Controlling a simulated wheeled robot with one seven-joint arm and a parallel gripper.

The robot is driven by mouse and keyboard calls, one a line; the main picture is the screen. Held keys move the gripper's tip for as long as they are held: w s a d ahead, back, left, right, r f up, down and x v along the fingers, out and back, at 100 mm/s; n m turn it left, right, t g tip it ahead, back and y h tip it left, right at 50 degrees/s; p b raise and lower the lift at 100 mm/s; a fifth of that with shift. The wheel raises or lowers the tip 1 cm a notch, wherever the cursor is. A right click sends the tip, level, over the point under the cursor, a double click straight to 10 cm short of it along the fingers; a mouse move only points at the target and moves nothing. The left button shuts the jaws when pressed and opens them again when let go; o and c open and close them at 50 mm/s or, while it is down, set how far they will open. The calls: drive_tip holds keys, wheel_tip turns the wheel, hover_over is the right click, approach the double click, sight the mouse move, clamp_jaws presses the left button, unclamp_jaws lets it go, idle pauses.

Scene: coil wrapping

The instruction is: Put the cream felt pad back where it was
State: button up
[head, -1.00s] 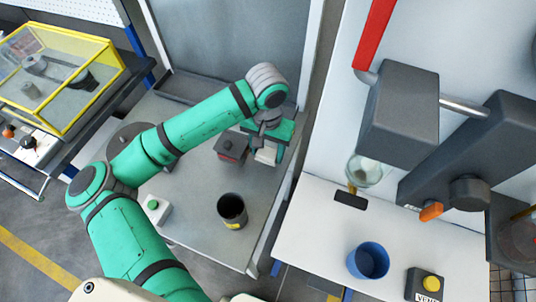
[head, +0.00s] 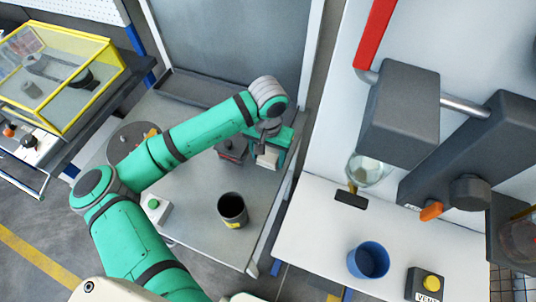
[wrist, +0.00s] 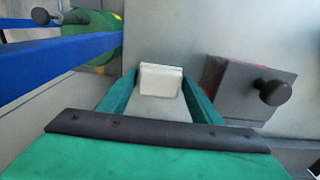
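The cream felt pad (wrist: 160,80) shows in the wrist view as a pale block between the tips of my green fingers. It also shows in the head view (head: 267,158), below my gripper. My gripper (wrist: 161,84) has both fingertips against the pad's sides and is shut on it. In the head view my gripper (head: 270,151) is over the right part of the grey table. I cannot tell whether the pad's underside touches the table.
A dark block with a black knob (wrist: 240,92) stands close to the right of my gripper in the wrist view. A dark cup (head: 232,210) and a green button box (head: 154,207) stand nearer the front. The white bench (head: 310,225) lies to the right.

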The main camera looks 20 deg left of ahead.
sight(268, 156)
wheel_tip(268, 156, up, 12)
drive_tip(key=shift+r, duration=0.2)
idle(0.4)
idle(0.5)
